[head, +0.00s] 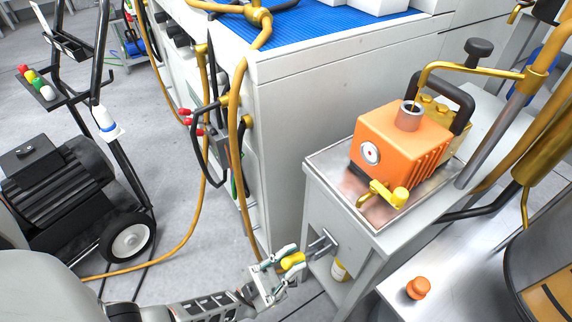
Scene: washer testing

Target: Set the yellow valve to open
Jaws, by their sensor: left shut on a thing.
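The yellow valve (292,261) shows as a small yellow handle at the lower middle, close to the left side of a grey stand (360,235). My left gripper (283,262) reaches in from the bottom left and is shut on the yellow handle, with a finger on either side of it. The fingers hide part of the handle, so I cannot tell its exact angle or whether the valve is open. A grey metal fitting (321,245) sits just right of the gripper on the stand. My right gripper is not in view.
An orange pump (400,143) with a brass tap sits on the stand. A white cabinet (305,120) and a hanging yellow hose (236,130) stand behind the gripper. A wheeled black machine (65,190) is at left. Open floor lies between.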

